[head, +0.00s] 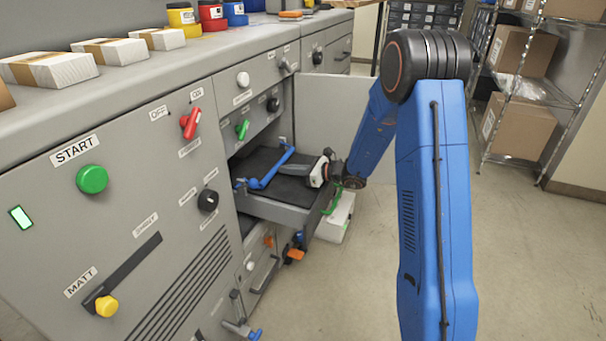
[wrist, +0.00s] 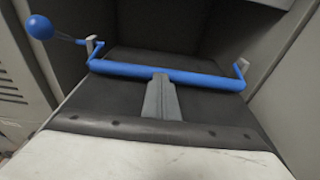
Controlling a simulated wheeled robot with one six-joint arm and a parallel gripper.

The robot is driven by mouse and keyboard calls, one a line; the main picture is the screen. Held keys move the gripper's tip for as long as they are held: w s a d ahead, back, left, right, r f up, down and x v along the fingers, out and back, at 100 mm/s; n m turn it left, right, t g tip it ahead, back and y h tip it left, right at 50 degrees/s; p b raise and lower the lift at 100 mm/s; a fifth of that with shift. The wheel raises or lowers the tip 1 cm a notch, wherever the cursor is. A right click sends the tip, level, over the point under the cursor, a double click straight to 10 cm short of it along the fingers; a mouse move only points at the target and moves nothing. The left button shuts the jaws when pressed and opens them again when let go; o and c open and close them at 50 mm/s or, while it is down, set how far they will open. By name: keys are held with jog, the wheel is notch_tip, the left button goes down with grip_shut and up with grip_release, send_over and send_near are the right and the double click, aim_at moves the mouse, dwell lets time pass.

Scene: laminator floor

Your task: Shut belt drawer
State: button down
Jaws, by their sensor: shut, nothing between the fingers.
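The belt drawer (head: 272,210) stands pulled out of the grey machine, with a dark belt surface inside. A blue bar (head: 272,170) with upturned ends crosses it, and the bar also shows in the wrist view (wrist: 170,73). A blue ball-ended lever (wrist: 40,27) sits at the bar's left end in the wrist view. My gripper (head: 283,169) is shut and empty, reaching in over the drawer. In the wrist view its grey fingers (wrist: 161,85) point at the middle of the bar. I cannot tell whether they touch it. My wrist hides part of the drawer's outer end.
An open grey door (head: 335,115) stands behind the drawer. A white box (head: 336,220) is on the floor beside the drawer's outer end. Levers with blue and orange handles (head: 294,252) stick out below it. The floor to the right is clear up to a shelf rack (head: 510,90).

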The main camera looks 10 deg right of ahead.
aim_at(242, 164)
jog(key=r+x, duration=0.1)
jog(key=x, duration=0.5)
jog(key=r+x, duration=0.1)
jog(key=x, duration=0.6)
jog(key=r+x, duration=0.1)
jog(key=x, duration=0.5)
jog(key=shift+w+a+r, duration=0.35)
jog(key=shift+w+a, duration=0.1)
jog(key=shift+a, duration=0.05)
